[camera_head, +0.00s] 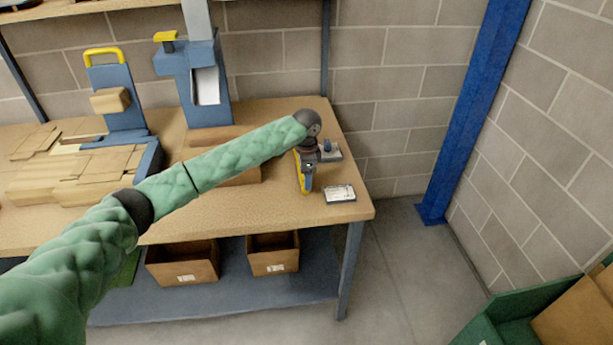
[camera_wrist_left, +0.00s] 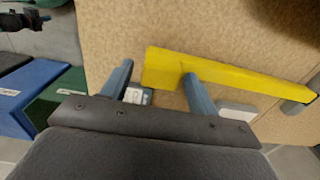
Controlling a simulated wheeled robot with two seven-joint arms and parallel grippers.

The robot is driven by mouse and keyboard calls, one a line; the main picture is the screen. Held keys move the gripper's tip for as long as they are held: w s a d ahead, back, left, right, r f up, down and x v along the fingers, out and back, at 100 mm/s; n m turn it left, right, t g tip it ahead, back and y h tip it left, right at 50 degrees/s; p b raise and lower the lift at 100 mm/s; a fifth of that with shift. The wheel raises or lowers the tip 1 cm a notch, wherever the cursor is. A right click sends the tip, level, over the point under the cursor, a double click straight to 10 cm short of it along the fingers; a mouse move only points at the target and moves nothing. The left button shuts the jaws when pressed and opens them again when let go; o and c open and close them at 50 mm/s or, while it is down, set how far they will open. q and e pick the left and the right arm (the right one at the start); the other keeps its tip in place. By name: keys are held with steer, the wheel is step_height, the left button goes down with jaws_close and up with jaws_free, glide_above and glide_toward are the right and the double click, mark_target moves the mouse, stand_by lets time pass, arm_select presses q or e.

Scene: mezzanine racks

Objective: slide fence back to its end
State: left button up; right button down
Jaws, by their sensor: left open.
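A yellow bar, which I take to be the fence (camera_wrist_left: 240,80), lies over the tan tabletop in the left wrist view. In the head view a small part of the yellow bar (camera_head: 302,180) shows beside my left gripper (camera_head: 306,168), near the table's right end. My left gripper (camera_wrist_left: 158,70) is open. In the wrist view its right finger overlaps the bar, and the bar's left end lies between the fingers. I cannot tell whether they touch. A grey block (camera_wrist_left: 298,106) sits at the bar's right end. A dark mechanism (camera_wrist_left: 25,20) at the upper left may be my right gripper.
A labelled white card or device (camera_head: 340,194) lies on the table (camera_head: 350,211) close to the gripper. A small grey-blue fixture (camera_head: 329,151) stands behind it. Blue machines (camera_head: 207,105) and wood boards (camera_head: 75,175) fill the left. Open bins (camera_head: 183,263) sit below; a blue post (camera_head: 470,110) stands right.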

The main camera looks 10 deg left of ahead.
arm_select(q)
steer(key=shift+r, duration=0.3)
step_height(320, 180, up, 5)
steer(key=shift+w+d+r+b, duration=0.1)
steer(key=shift+r+b, duration=0.1)
steer(key=shift+b, duration=1)
steer(key=shift+r, duration=0.75)
arm_select(e)
step_height(320, 180, up, 6)
steer(key=w+a, duration=0.2)
steer(key=shift+w+a+f, duration=0.15)
